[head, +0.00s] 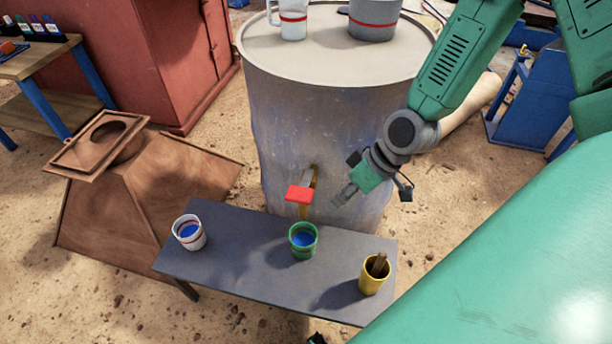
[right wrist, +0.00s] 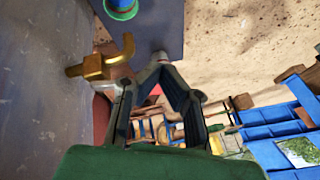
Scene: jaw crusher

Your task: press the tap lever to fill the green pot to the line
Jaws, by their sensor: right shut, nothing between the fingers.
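The green pot (head: 303,252) stands upright on the bench below the tap, with blue liquid inside; I cannot make out its line. It also shows at the top of the right wrist view (right wrist: 121,14). The brass tap (head: 314,178) comes out of the drum's side, with a red lever (head: 298,194) on it. The tap shows left of my fingers in the right wrist view (right wrist: 98,67). My right gripper (head: 342,197) is shut and empty, just right of the tap and lever, apart from them. My left gripper does not show.
The grey bench (head: 235,255) also holds a white cup (head: 189,238) with blue liquid and a yellow cup (head: 372,281) with a brown stick. The large drum (head: 330,125) stands behind, bearing a clear jug (head: 292,22) and a grey pot (head: 374,22). A rusty hopper (head: 150,185) stands left.

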